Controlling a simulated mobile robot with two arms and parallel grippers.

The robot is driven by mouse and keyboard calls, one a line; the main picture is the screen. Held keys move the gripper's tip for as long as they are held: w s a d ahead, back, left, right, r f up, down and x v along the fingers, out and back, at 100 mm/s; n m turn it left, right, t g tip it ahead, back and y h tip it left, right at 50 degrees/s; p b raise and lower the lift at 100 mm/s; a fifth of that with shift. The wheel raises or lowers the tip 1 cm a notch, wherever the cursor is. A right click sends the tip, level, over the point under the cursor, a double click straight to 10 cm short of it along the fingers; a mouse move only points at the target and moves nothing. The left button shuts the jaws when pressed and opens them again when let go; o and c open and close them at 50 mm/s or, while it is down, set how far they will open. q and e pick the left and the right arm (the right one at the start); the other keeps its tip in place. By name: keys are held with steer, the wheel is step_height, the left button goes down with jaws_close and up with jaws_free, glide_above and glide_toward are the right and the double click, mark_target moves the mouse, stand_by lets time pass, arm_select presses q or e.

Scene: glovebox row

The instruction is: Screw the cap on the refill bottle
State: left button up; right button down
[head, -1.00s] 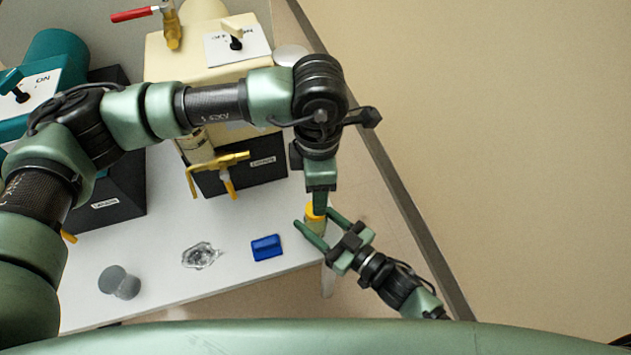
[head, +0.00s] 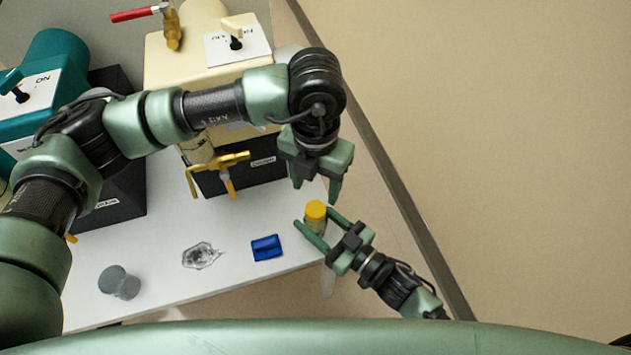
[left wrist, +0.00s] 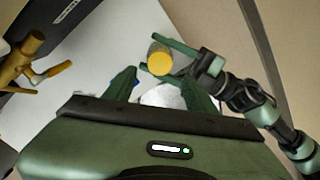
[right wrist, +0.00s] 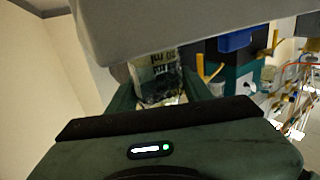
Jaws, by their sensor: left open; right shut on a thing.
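The refill bottle (head: 315,226) stands upright near the right end of the white bench, with the yellow cap (head: 315,210) on its top. How tightly the cap sits cannot be told. My right gripper (head: 313,218) is shut on the bottle's body, one finger on each side. In the right wrist view the labelled bottle (right wrist: 156,70) shows between its fingers. My left gripper (head: 317,191) is open and empty, just beyond the cap and apart from it. In the left wrist view the cap (left wrist: 159,62) lies ahead of the spread fingers.
A blue block (head: 267,247), a crumpled clear piece (head: 200,256) and a grey round piece (head: 119,282) lie on the white bench (head: 165,235). A cream unit with a yellow valve (head: 225,165) stands behind.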

mark_target(315, 208)
arm_select(q)
step_height(315, 208, down, 8)
steer(key=shift+f, duration=0.1)
stand_by(0.4)
steer(key=shift+c, duration=0.4)
jaws_close()
steer(key=m, duration=1.2)
steer(key=shift+o, duration=1.1)
jaws_free()
steer(key=shift+r, duration=0.2)
step_height(315, 208, up, 12)
steer(key=shift+f, duration=0.15)
